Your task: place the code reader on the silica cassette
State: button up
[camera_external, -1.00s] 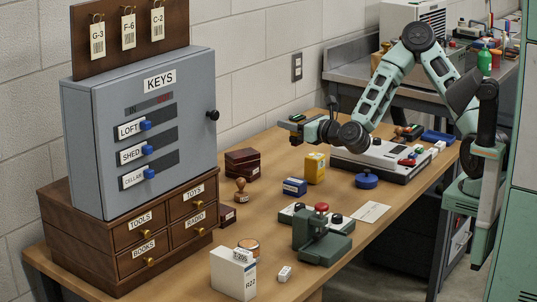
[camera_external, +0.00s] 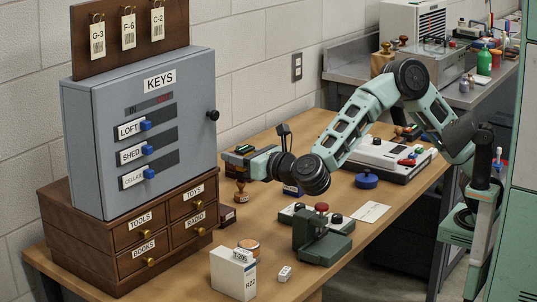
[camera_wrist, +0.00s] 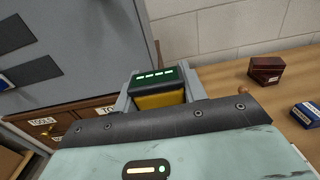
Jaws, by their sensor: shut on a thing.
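My gripper (camera_external: 246,160) is shut on a small block with a yellow body and a dark green top with lit green bars, which I take to be the code reader (camera_wrist: 160,100). It is held in the air between the two fingers, left of the desk's middle in the external view. I cannot tell for certain which thing is the silica cassette. A blue box with a white label (camera_wrist: 308,115) is on the desk; in the external view my wrist partly covers it. Stacked dark red-brown boxes (camera_wrist: 266,70) lie behind the gripper.
The grey key cabinet (camera_external: 140,120) on wooden drawers (camera_external: 110,240) stands close on the left. A wooden stamp (camera_external: 241,190), a green press (camera_external: 322,240), a white carton (camera_external: 233,275) and a blue round pad (camera_external: 366,181) stand on the desk. The front left desk is partly clear.

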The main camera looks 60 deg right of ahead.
jog(key=b, duration=0.1)
send_over(243, 241)
jog(key=shift+f, duration=7)
jog(key=shift+w+f+b, duration=0.1)
jog(key=shift+f+b, duration=0.1)
jog(key=shift+b, duration=0.3)
jog(key=o, duration=1.1)
jog(key=shift+c, duration=0.2)
jog(key=shift+r, duration=0.1)
jog(key=shift+r+p, duration=0.2)
jog(key=shift+p, duration=0.15)
jog(key=s, duration=1.2)
jog(key=shift+b, duration=0.4)
